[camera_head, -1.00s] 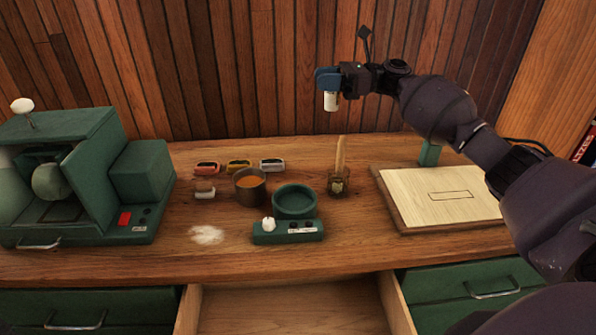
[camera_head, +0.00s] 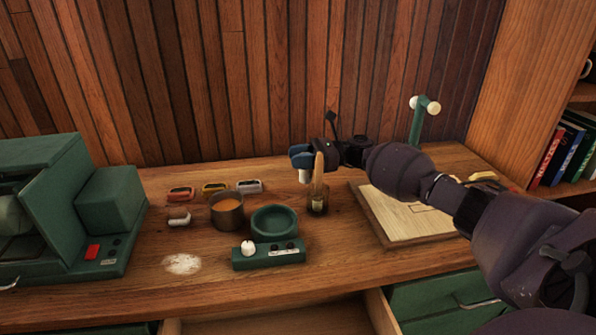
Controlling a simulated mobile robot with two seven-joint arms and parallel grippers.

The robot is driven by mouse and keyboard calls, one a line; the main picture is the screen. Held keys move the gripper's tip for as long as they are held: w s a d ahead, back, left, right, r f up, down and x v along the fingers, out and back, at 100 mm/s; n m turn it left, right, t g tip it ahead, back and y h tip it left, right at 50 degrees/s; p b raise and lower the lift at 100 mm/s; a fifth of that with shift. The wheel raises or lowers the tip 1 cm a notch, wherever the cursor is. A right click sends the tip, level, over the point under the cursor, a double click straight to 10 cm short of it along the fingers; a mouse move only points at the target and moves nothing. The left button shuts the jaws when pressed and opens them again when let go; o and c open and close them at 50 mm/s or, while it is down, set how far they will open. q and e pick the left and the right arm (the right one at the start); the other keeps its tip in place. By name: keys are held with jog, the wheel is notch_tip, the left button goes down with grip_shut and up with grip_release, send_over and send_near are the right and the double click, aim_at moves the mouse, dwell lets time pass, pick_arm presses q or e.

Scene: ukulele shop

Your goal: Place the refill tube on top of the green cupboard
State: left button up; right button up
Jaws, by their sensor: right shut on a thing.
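My right gripper (camera_head: 301,158), with blue fingers, is shut on a small white cylinder, the refill tube (camera_head: 304,176). It holds the tube roughly upright above the wooden worktop, beside the wooden handle of a brush standing in a small jar (camera_head: 317,201); I cannot tell whether they touch. The tube's upper part is hidden by the fingers. No separate green cupboard can be made out for certain; green drawer fronts (camera_head: 437,303) show under the worktop. My left gripper is not in view.
A green machine (camera_head: 108,200) stands at the left. A copper pot (camera_head: 227,212), a green dish (camera_head: 274,222), several small coloured tins and a wooden board (camera_head: 405,232) lie on the worktop. A green stand (camera_head: 417,125) rises behind the board. Bookshelves are at the right. An open drawer (camera_head: 300,320) is in front.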

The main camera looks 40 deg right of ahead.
jog(key=shift+f+b, duration=0.3)
jog(key=shift+f, duration=1.8)
jog(key=o, duration=0.9)
jog(key=shift+r, duration=0.25)
jog(key=v, duration=0.7)
jog(key=shift+s+d+f, duration=0.1)
jog(key=shift+d, duration=0.15)
